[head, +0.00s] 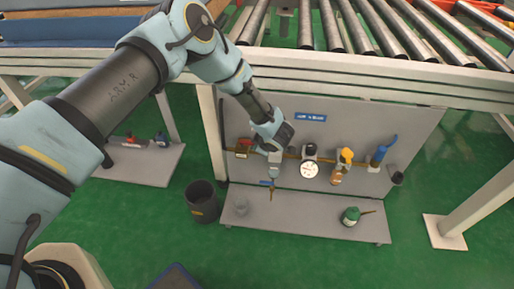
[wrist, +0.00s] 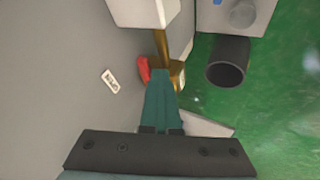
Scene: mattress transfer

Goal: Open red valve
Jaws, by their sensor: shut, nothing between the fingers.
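The red valve handle (wrist: 143,68) sits on a brass pipe (wrist: 162,45) against the grey panel, just beside the tip of my gripper (wrist: 160,74) in the wrist view. My gripper's teal fingers are shut together with nothing between them. The fingertips overlap the pipe in the picture, and I cannot tell whether they touch the handle. In the head view the red valve (head: 243,147) shows at the panel's left end, left of my wrist. The fingertips are hard to make out there.
A dark bin (head: 202,202) stands on the green floor left of the panel. A pressure gauge (head: 309,170), a yellow-handled valve (head: 345,157) and a blue-handled part (head: 381,152) line the panel rightward. A green oil can (head: 350,215) stands on the shelf. A roller conveyor (head: 340,25) runs above.

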